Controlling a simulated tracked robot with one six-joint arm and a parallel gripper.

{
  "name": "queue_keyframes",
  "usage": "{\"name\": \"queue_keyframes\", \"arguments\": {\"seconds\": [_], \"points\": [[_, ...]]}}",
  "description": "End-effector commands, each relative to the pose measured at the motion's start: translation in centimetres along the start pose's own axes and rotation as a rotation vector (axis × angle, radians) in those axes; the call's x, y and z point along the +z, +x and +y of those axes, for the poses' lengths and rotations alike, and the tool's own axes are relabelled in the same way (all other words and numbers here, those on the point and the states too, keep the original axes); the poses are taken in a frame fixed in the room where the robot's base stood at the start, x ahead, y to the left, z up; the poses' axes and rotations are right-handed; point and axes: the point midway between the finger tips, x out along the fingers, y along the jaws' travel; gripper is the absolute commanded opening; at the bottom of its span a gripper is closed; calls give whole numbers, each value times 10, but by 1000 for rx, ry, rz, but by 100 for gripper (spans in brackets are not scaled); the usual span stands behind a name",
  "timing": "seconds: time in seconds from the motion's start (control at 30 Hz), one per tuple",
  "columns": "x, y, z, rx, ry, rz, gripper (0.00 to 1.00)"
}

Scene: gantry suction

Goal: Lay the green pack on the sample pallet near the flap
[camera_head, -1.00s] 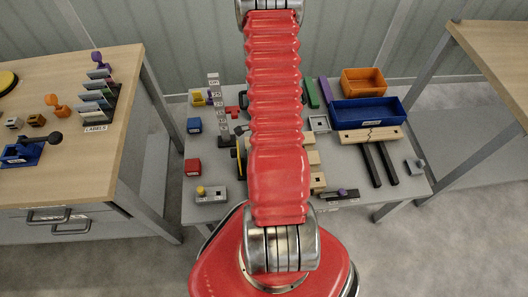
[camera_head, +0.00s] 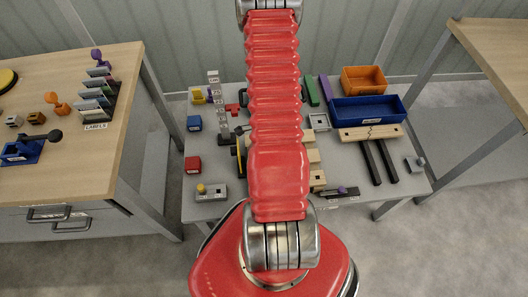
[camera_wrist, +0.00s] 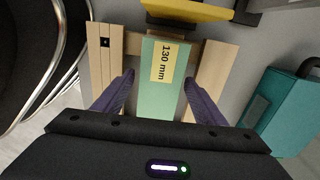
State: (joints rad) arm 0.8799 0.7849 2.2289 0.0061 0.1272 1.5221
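The green pack (camera_wrist: 160,85), with a yellow "130 mm" label, lies lengthwise between the two purple fingers of my gripper (camera_wrist: 160,78) in the wrist view. A yellow plate (camera_wrist: 190,9), possibly the flap, is beyond the pack's far end. In the head view my arm hides the pack and gripper.
A teal box (camera_wrist: 283,108) with a black handle is right of the pallet. Dark curved parts (camera_wrist: 30,55) are at left. On the grey table, a blue tray (camera_head: 368,110) and an orange bin (camera_head: 363,80) stand at the back right. Small blocks sit at left.

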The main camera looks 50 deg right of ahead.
Motion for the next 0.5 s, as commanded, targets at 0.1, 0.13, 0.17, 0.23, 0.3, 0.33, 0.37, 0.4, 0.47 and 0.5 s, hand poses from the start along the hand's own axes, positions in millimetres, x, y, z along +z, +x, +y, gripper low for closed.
{"name": "queue_keyframes", "arguments": {"seconds": [0.1,0.13,0.17,0.23,0.3,0.33,0.37,0.4,0.47,0.5], "points": [[0,0,0,0,0,0,68],[0,0,0,0,0,0,68],[0,0,0,0,0,0,68],[0,0,0,1,0,0,68],[0,0,0,1,0,0,68],[0,-1,0,0,0,0,68],[0,-2,0,0,0,0,68],[0,-3,0,0,0,0,68],[0,-6,0,-1,0,0,68],[0,-8,-1,-1,0,0,68]]}}
